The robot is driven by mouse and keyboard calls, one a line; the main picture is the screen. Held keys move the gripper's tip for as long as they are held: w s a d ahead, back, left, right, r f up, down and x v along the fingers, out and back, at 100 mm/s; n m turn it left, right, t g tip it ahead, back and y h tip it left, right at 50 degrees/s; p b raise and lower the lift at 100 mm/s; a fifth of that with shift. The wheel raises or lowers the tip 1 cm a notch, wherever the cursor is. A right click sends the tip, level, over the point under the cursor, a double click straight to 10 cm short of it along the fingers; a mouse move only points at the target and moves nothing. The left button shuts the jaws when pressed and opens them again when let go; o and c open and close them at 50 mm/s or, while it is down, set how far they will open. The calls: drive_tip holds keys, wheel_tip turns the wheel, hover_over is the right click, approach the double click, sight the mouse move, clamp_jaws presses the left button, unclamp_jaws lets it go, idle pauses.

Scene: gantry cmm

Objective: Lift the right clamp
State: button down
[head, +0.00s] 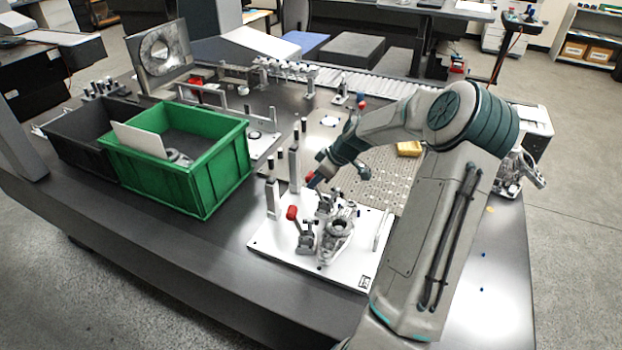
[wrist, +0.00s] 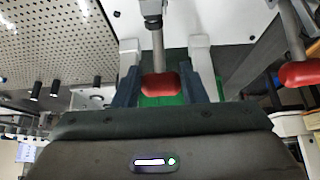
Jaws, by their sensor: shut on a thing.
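The white fixture plate (head: 275,246) on the dark table carries a metal casting (head: 338,232) and two clamps with red grips. One clamp's red grip (head: 292,213) stands upright at the plate's left; in the wrist view that grip (wrist: 300,73) is at the right edge, outside my gripper. The right clamp's red grip (head: 310,177) is farther back, at my gripper (head: 318,182). In the wrist view this grip (wrist: 160,85) and its metal lever sit between the two fingers of my gripper (wrist: 165,62), which are shut on it. The clamp's base is mostly hidden in the head view.
Grey posts (head: 294,168) stand just left of my gripper. A green bin (head: 205,178) and a black bin (head: 75,150) are at the left. A perforated plate (head: 386,182) lies behind the fixture. The table's front edge is clear.

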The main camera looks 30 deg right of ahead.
drive_tip(key=shift+s+d+f, duration=0.35)
drive_tip(key=shift+s+d, duration=0.1)
drive_tip(key=shift+s, duration=0.35)
drive_tip(key=c, duration=1)
unclamp_jaws()
drive_tip(key=shift+o, duration=0.6)
drive_tip(key=shift+w+a+r, duration=0.1)
drive_tip(key=shift+w+r, duration=0.1)
drive_tip(key=shift+r, duration=0.3)
drive_tip(key=v, duration=1.3)
drive_tip(key=shift+d, duration=0.2)
